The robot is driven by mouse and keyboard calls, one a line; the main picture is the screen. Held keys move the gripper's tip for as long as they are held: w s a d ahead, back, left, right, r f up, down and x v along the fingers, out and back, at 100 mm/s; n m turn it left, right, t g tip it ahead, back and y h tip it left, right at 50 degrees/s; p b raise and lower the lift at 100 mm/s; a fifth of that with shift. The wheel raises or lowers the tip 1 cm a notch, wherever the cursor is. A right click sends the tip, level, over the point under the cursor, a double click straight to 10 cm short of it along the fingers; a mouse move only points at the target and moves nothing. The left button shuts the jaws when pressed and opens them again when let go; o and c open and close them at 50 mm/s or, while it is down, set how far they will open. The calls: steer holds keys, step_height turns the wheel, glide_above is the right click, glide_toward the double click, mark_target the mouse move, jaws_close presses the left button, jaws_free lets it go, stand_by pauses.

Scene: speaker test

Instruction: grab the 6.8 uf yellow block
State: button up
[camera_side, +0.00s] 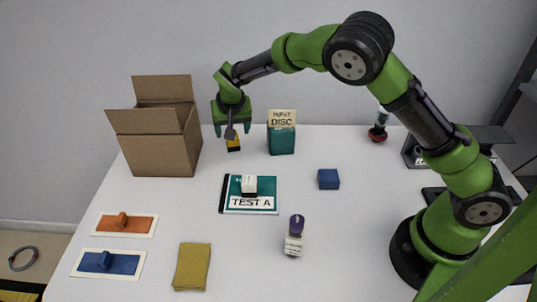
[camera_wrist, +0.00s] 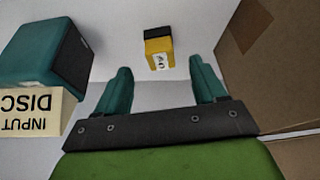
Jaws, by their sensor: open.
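A small yellow block (camera_side: 233,145) with a black end stands on the white table between the cardboard box and the teal box. In the wrist view the yellow block (camera_wrist: 158,48) shows a white label with dark print, too small to read for certain. My gripper (camera_side: 230,130) is above and in front of the block in the side view and partly hides it. In the wrist view my gripper (camera_wrist: 160,75) is open and empty, its two teal fingers apart, with the block beyond the fingertips and roughly centred between them.
An open cardboard box (camera_side: 160,153) stands left of the block. A teal box (camera_side: 281,140) with an "INPUT DISC" sign (camera_side: 282,117) stands right.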

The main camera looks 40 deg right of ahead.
steer(key=shift+x, duration=2.7)
steer(key=c, duration=1.1)
